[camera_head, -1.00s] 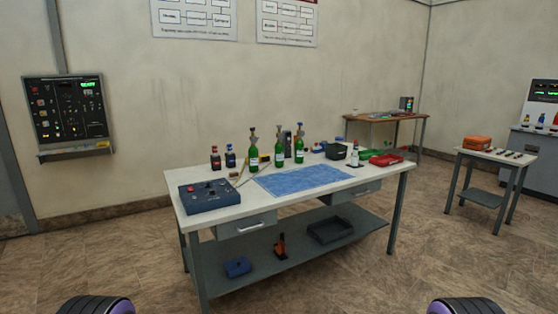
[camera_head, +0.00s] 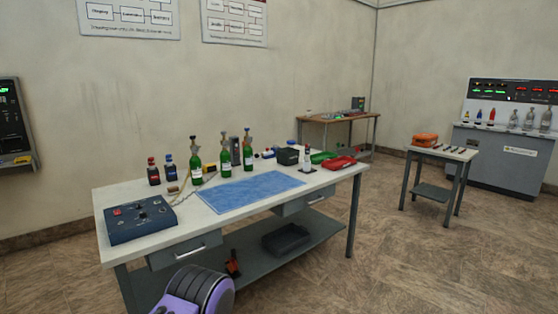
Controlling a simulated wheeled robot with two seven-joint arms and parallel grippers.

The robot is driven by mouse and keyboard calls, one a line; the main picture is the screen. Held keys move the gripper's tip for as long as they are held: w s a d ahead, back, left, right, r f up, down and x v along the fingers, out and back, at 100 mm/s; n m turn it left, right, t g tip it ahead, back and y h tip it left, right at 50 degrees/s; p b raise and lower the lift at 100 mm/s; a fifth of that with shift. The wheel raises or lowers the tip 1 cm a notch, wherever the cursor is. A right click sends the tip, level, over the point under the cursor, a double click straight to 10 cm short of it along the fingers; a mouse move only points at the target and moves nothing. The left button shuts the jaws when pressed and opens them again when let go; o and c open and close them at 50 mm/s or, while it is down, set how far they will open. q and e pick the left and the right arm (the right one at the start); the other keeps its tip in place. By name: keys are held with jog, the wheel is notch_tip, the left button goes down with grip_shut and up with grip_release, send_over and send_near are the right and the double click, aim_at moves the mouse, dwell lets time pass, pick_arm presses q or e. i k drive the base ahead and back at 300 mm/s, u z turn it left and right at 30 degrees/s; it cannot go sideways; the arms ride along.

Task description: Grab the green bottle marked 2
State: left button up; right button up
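Three green bottles stand upright on the white-topped workbench (camera_head: 130,195), behind a blue mat (camera_head: 250,191). They are the left bottle (camera_head: 196,170), the middle bottle (camera_head: 226,163) and the right bottle (camera_head: 248,155). Each has a pale label and a metal valve on top. The labels are too small to read, so I cannot tell which is marked 2. Neither of my grippers is in view. Only a purple and black part of my own arm shows at the bottom, in front of the bench.
A blue control box (camera_head: 140,219) sits at the bench's left end. Small red-capped (camera_head: 153,172) and blue-capped (camera_head: 169,168) bottles stand left of the green ones. A dark bin (camera_head: 288,156) and a red tray (camera_head: 339,163) lie to the right.

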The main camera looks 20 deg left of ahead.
aim_at(224, 156)
jog(key=z, duration=0.25)
jog(key=i, duration=1.55)
jog(key=u, duration=0.75)
